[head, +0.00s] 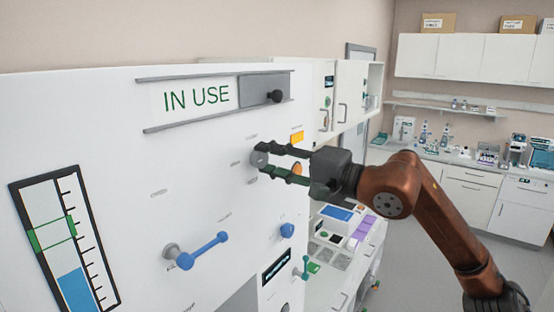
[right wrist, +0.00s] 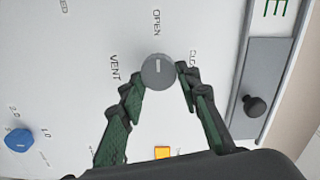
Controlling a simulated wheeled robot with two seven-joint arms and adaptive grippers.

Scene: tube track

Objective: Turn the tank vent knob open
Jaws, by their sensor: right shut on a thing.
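In the right wrist view the knob (right wrist: 157,71) shows a pale line that points toward the word OPEN. The word VENT is to its left and a partly hidden label starting with CLO is to its right. My right gripper (head: 266,160) is shut on the knob, with one dark green-padded finger on each side; its fingers also show in the right wrist view (right wrist: 159,82). My left gripper is not in view.
Above the knob is an IN USE sign (head: 196,97) with a grey slider and black knob (head: 275,96). A blue lever (head: 203,250) and blue knob (head: 287,231) stick out below. A level gauge (head: 66,243) is at left. An orange square (head: 297,137) is close by.

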